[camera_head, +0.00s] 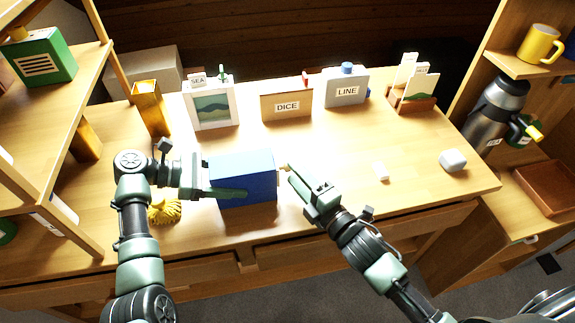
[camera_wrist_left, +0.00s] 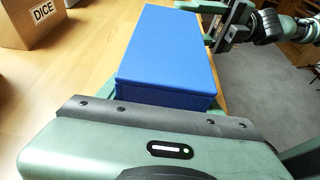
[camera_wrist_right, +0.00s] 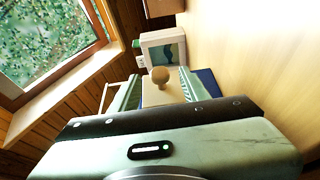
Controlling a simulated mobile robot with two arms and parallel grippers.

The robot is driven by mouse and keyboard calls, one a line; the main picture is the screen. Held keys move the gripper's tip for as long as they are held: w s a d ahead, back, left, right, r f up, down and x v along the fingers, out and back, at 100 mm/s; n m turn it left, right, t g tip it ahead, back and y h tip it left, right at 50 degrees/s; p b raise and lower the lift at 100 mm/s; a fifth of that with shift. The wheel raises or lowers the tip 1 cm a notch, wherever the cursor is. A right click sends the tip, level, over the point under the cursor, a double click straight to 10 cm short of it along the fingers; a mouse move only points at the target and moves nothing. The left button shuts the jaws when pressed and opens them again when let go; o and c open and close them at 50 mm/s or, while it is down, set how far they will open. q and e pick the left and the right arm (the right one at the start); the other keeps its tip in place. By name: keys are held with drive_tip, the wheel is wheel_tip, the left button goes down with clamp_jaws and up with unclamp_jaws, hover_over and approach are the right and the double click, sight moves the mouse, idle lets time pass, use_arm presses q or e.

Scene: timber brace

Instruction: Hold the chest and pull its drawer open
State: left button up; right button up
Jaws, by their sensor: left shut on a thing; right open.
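The blue chest (camera_head: 248,172) stands on the table, its pale drawer front facing right. My left gripper (camera_head: 228,176) is shut on the chest from the left, one finger along its near side. The chest's blue top (camera_wrist_left: 165,45) fills the middle of the left wrist view. My right gripper (camera_head: 291,174) is open just right of the chest, fingers pointing at the drawer. In the right wrist view the round wooden knob (camera_wrist_right: 160,75) shows between the open fingers, in front of the pale drawer front (camera_wrist_right: 157,95). I cannot tell whether the fingers touch the knob.
Behind the chest stand a white picture box (camera_head: 211,104), a DICE box (camera_head: 286,104) and a LINE box (camera_head: 346,88). A yellow spiky thing (camera_head: 165,211) lies left of the chest. The table right of my right gripper is mostly clear, with a small white block (camera_head: 381,173).

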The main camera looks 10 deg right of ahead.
sight(287, 167)
drive_tip(key=shift+x, duration=1.95)
clamp_jaws()
